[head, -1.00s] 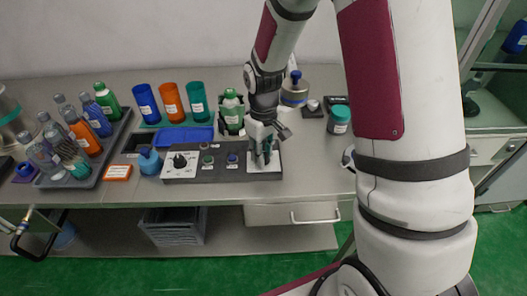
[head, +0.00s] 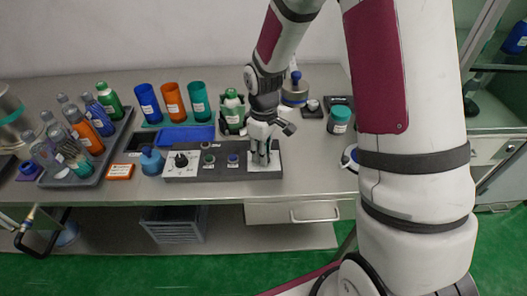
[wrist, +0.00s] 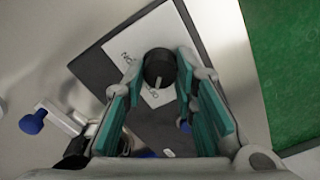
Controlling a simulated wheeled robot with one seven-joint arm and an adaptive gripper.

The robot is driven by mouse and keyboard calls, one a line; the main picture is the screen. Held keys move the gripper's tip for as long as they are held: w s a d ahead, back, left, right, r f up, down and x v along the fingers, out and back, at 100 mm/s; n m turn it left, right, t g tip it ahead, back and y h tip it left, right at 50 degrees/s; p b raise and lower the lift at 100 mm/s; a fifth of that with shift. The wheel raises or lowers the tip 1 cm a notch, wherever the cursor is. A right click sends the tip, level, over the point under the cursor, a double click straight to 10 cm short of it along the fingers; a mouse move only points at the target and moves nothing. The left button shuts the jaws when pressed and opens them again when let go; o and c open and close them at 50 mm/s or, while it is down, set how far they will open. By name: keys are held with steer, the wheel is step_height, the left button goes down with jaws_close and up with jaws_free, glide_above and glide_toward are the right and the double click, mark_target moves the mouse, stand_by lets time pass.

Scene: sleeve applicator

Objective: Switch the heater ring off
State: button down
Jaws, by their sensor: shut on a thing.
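A dark control panel (head: 218,173) lies along the front of the bench. At its right end is a white plate (wrist: 118,52) with lettering, part of which reads like ON. A black round knob (wrist: 160,68) stands on this plate. My gripper (wrist: 159,72) is shut on the knob, with one teal finger on each side of it. In the head view, my gripper (head: 262,158) points down at the plate and hides most of the knob. A second black knob (head: 181,161) on a white dial plate sits at the panel's left end, apart from my gripper.
A blue bottle (head: 152,161) and an orange box (head: 120,172) stand left of the panel. Blue, orange and teal cups (head: 173,101) and a green bottle (head: 233,108) stand behind it. A teal-lidded jar (head: 339,120) is to the right. The bench front (head: 310,181) is clear.

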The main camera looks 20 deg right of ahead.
steer(key=c, duration=1.3)
jaws_free()
steer(key=shift+r, duration=0.1)
step_height(320, 180, up, 12)
